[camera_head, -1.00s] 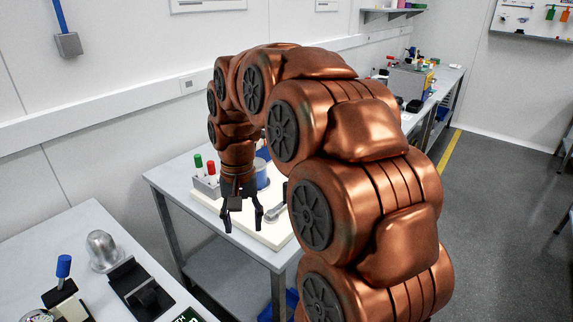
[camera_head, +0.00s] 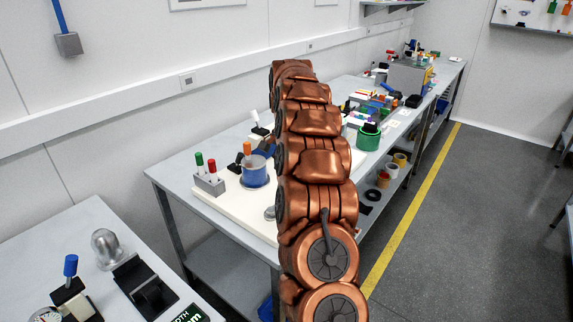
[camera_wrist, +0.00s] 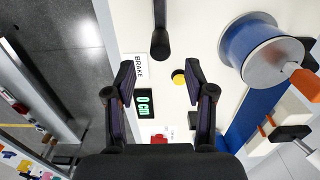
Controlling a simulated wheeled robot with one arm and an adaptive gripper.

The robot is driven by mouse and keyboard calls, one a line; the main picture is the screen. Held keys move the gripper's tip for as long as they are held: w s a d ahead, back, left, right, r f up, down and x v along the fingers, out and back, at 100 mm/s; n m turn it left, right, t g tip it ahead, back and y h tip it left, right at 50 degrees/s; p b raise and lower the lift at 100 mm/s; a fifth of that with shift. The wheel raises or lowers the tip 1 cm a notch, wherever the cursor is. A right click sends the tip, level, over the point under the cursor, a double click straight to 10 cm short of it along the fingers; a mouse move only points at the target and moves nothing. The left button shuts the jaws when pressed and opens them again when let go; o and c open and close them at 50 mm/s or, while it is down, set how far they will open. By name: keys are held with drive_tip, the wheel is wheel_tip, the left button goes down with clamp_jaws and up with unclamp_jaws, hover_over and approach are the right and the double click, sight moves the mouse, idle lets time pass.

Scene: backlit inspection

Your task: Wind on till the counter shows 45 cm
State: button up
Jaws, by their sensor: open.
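The winder stands on a cream board (camera_head: 230,202). Its spool (camera_head: 257,175) of blue material shows left of my arm in the head view, and the spool also fills the upper right of the wrist view (camera_wrist: 253,45). An orange crank knob (camera_wrist: 306,84) sticks out at the spool's right. The counter (camera_wrist: 145,103) reads 0 cm in green. A black lever (camera_wrist: 160,38) stands beside a BRAKE label (camera_wrist: 134,68). My gripper (camera_wrist: 160,70) is open and empty over the counter area, left of the spool. My arm hides it in the head view.
A yellow button (camera_wrist: 179,77) lies between the fingers in the wrist view. Green and red handles (camera_head: 205,165) rise from a grey block left of the spool. A green cylinder (camera_head: 368,137) and clutter stand farther along the bench. The floor right of the bench is clear.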

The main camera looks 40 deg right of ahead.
drive_tip(key=shift+d+f, duration=0.2)
drive_tip(key=shift+f, duration=0.2)
wheel_tip(320, 180, down, 8)
drive_tip(key=shift+f, duration=0.15)
drive_tip(key=shift+w, duration=0.1)
drive_tip(key=shift+c, duration=0.9)
drive_tip(key=shift+r, duration=0.2)
drive_tip(key=c, duration=0.8)
